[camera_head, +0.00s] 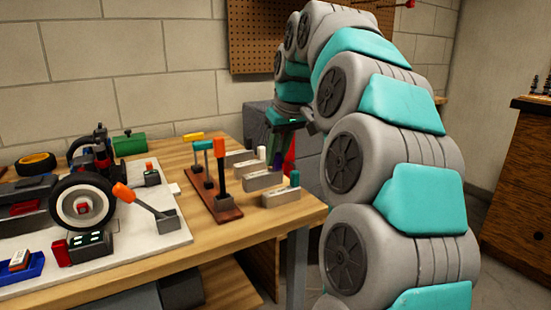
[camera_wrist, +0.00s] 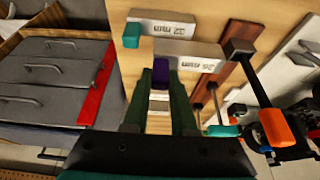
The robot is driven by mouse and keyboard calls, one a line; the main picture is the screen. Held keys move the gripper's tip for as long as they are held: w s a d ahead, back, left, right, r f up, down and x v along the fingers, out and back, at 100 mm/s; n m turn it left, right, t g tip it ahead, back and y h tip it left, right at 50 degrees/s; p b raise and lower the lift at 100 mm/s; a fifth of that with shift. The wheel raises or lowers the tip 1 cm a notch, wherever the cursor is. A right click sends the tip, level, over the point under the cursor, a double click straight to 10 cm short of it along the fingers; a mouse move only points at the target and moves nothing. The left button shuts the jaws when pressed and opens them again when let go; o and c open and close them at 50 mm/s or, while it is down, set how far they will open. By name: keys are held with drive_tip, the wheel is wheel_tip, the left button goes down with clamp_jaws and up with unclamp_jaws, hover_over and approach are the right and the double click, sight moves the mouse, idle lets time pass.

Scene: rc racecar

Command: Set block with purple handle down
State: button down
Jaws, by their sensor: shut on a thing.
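The block with the purple handle is a grey metal bar (camera_head: 262,181) near the right end of the workbench. Its purple handle (camera_head: 277,160) stands up at the bar's right end. In the wrist view, the same bar (camera_wrist: 190,55) carries a printed size label, and its purple handle (camera_wrist: 160,76) sits between the green fingers. My gripper (camera_wrist: 160,90) is shut on that handle from above; it also shows in the head view (camera_head: 281,148). The bar is at or very close to the tabletop; whether it touches cannot be told.
A teal-handled block (camera_head: 282,197) lies in front and a white-handled block (camera_head: 240,157) behind. A brown rack (camera_head: 222,210) with upright handled tools stands close on the left. The workbench edge (camera_head: 300,221) is near on the right. A grey drawer cabinet (camera_wrist: 45,75) stands beside the bench.

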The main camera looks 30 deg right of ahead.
drive_tip(key=shift+w+d+f+p, duration=0.15)
drive_tip(key=shift+w+d+f, duration=0.55)
drive_tip(key=shift+w, duration=0.45)
drive_tip(key=shift+w+d+f+p, duration=0.15)
drive_tip(key=shift+w+d+f, duration=0.5)
drive_tip(key=shift+w, duration=0.5)
drive_tip(key=shift+w+d+f+p, duration=0.15)
drive_tip(key=shift+w+d+f, duration=0.5)
drive_tip(key=shift+w, duration=0.5)
drive_tip(key=shift+a+f, duration=0.1)
drive_tip(key=shift+f, duration=0.1)
drive_tip(key=c, duration=0.7)
unclamp_jaws()
drive_tip(key=shift+p+v, duration=0.85)
drive_tip(key=shift+v, duration=5.3)
